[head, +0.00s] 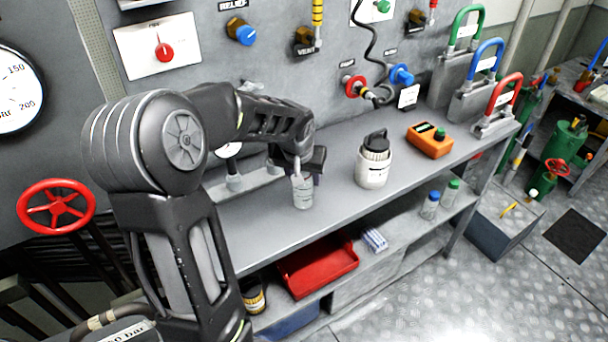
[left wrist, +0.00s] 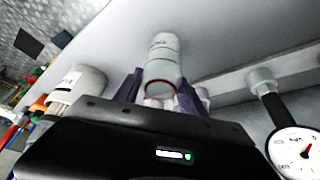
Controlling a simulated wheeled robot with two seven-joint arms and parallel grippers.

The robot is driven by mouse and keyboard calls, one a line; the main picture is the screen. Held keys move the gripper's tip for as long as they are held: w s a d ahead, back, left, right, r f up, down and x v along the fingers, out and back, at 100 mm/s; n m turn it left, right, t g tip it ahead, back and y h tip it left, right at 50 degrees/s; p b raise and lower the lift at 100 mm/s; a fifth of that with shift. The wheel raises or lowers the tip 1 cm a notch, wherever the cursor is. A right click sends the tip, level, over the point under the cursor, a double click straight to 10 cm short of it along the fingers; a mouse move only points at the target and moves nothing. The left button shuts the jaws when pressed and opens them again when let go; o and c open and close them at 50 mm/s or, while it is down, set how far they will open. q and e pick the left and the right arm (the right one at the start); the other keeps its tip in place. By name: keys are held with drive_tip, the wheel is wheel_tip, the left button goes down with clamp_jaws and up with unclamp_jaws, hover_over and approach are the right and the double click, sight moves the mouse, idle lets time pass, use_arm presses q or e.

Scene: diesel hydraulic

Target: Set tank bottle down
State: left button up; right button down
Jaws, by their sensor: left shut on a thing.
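The tank bottle is a small pale grey bottle (head: 302,191) with a label, near the front edge of the grey bench (head: 335,187). My left gripper (head: 300,166) is shut on it from above and behind. In the left wrist view the bottle (left wrist: 163,58) sits between the two dark fingers (left wrist: 157,92), and its far end is near the bench surface. I cannot tell whether the bottle touches the bench. In the head view its upper end is partly hidden by the gripper. My right gripper is not in view.
A white jar with a black lid (head: 374,162) stands right of the bottle, and an orange device (head: 430,139) beyond it. A gauge on pipework (left wrist: 296,148) is close to the gripper. A red tray (head: 317,266) and small bottles stand on the lower shelf. Bench between bottle and jar is clear.

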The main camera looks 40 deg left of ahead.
use_arm(q)
drive_tip(key=o, duration=0.9)
drive_tip(key=shift+f, duration=0.2)
drive_tip(key=o, duration=0.5)
drive_tip(key=shift+r, duration=0.1)
drive_tip(key=shift+r, duration=0.15)
drive_tip(key=b+v, duration=0.1)
drive_tip(key=v, duration=1.1)
drive_tip(key=shift+d, duration=0.1)
